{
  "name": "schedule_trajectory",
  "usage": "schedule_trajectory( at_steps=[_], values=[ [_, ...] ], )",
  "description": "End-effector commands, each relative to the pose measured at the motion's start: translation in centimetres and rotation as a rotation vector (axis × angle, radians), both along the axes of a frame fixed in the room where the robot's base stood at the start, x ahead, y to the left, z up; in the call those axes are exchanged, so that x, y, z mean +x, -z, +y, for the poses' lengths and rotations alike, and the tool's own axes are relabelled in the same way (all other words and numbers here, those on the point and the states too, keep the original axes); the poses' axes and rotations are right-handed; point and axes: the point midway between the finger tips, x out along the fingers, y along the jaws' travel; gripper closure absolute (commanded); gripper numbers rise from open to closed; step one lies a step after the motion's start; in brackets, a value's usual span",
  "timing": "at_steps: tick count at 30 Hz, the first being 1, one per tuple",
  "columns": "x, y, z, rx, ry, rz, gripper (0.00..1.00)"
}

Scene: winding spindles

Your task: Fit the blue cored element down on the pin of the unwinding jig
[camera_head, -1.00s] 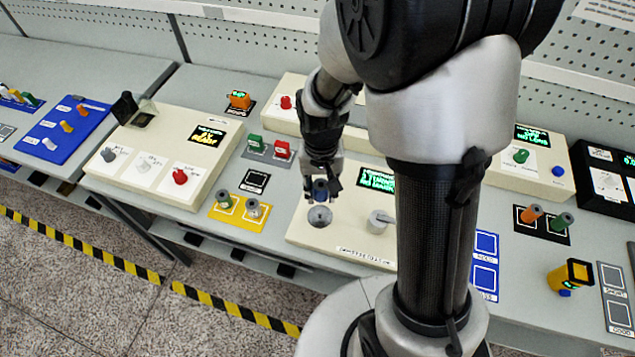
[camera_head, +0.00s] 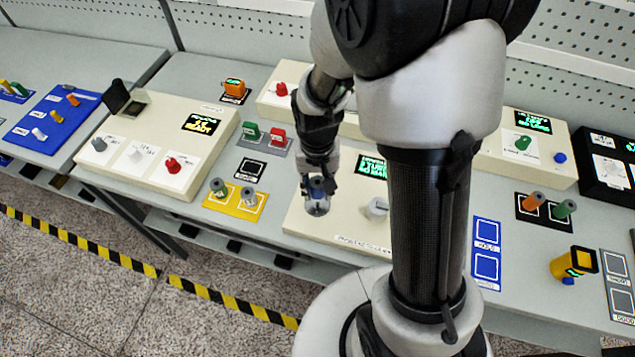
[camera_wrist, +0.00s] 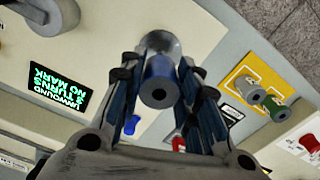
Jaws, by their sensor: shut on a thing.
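My gripper (camera_head: 317,188) is shut on the blue cored element (camera_wrist: 160,68), with fingers on both sides of it. In the wrist view its open core faces the camera as a dark hole. The element is upright over the round grey hub (camera_wrist: 160,41) of the cream unwinding jig (camera_head: 300,215). The hub shows just past the element's far end. The pin is hidden, and I cannot tell whether the element sits around it or just above it. The jig's display (camera_wrist: 58,90) reads UNWOUND, TURNS, NO MARK.
A grey knob (camera_head: 377,208) stands on the jig, right of my gripper. A yellow tray (camera_head: 235,205) with two grey-topped spools lies to the left. A cream box (camera_head: 150,150) with several knobs is farther left. Blue marked pads (camera_head: 486,250) lie to the right.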

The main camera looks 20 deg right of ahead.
Motion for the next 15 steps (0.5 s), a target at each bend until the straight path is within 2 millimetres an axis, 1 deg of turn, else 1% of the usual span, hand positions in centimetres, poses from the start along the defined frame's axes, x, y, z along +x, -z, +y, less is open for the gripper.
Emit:
schedule_trajectory(
  at_steps=[1, 6, 15],
  values=[
    [0.0, 0.8, 0.0, 0.0, 0.0, 0.001, 0.94],
    [0.0, 1.9, 0.0, 0.0, 0.0, 0.001, 0.94],
    [0.0, 2.0, 0.0, 0.0, 0.0, 0.0, 0.94]
  ],
)
